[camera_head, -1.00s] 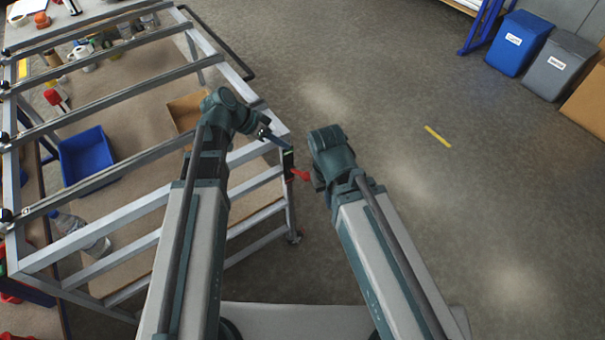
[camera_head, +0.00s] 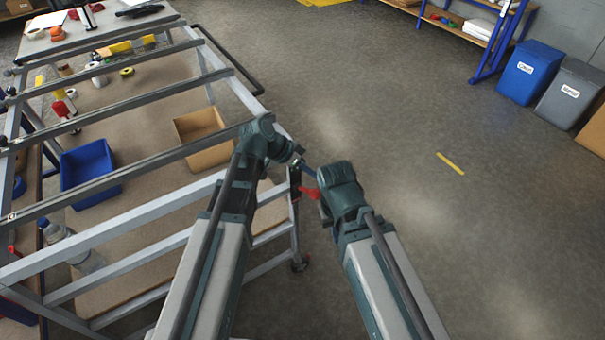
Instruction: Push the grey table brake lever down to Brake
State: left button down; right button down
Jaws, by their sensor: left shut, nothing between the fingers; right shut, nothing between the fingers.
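The grey table (camera_head: 120,231) is a metal frame at the left with long bars across its top. Its red brake lever (camera_head: 308,192) sticks out to the right from a dark plate at the table's near right corner post. My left gripper (camera_head: 309,171) is shut and empty, just above the red lever; I cannot tell if it touches. My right gripper (camera_head: 325,212) is shut and empty, just right of the lever, largely hidden under its own wrist. The lever's right end is close to the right wrist, and its markings are too small to read.
A blue bin (camera_head: 88,172) and a cardboard box (camera_head: 203,135) lie beyond the table's bars. A caster (camera_head: 299,263) stands under the corner post. Blue and grey waste bins (camera_head: 530,72) are far off at the right. The floor between is clear.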

aim_at(310, 191)
pick_arm(q)
jog(key=shift+s+a+f+b, duration=0.1)
jog(key=shift+s+f+b, duration=0.2)
jog(key=shift+f+b, duration=0.4)
jog(key=shift+s+f+b, duration=0.25)
jog(key=shift+f+b, duration=0.2)
jog(key=shift+f, duration=0.45)
